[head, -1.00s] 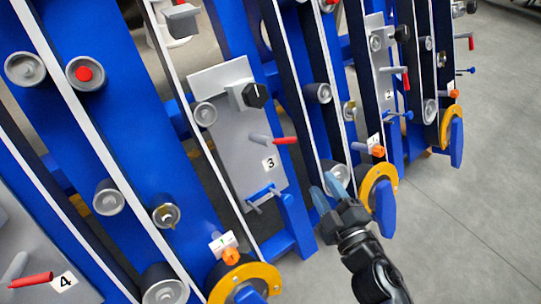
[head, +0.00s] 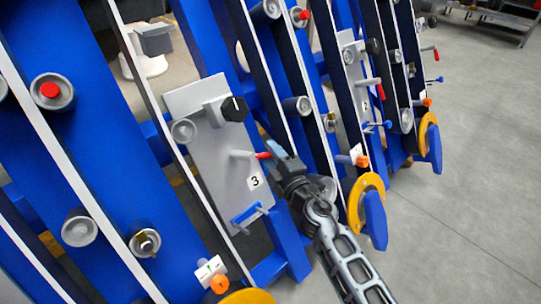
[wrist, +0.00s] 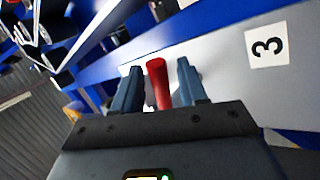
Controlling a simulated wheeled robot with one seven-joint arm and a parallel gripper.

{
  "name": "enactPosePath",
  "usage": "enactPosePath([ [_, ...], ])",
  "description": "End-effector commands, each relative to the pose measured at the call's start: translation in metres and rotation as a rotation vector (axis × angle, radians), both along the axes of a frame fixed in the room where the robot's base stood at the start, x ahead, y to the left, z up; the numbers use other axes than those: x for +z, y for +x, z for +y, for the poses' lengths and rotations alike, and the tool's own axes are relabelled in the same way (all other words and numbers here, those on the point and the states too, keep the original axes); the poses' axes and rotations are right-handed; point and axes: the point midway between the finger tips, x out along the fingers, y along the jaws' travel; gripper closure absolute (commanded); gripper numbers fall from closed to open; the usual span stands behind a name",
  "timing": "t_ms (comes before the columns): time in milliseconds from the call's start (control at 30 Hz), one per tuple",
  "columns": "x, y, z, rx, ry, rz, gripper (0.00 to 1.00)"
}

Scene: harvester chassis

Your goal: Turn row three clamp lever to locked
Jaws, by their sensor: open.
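The row three panel (head: 215,165) is a grey plate marked 3 in the head view. A lever with a grey shaft and red grip (head: 262,155) sticks out of it to the right, above the number. My gripper (head: 277,154) is at the grip's end and partly hides it. In the wrist view, the red grip (wrist: 158,85) stands between the two blue-grey fingers of my open gripper (wrist: 158,66). Gaps show on both sides of the grip, so the fingers are not clamped on it. The number 3 label (wrist: 267,45) is to the right.
A black knob (head: 234,109) is above the lever and a blue handle (head: 250,214) below it on the same panel. To the right are a roller (head: 296,106), a yellow ring (head: 366,197) and panel 2 (head: 354,95). Open grey floor (head: 465,200) lies at the right.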

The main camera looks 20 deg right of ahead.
Motion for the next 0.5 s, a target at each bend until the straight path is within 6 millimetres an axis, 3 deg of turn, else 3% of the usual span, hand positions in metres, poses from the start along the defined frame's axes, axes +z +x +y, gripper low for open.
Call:
enactPosePath([
  [367, 0.0001, 0.0069, 0.0005, 0.000, 0.002, 0.000, 0.58],
  [500, 0.0001, 0.0068, 0.0005, 0.000, 0.001, 0.000, 0.70],
])
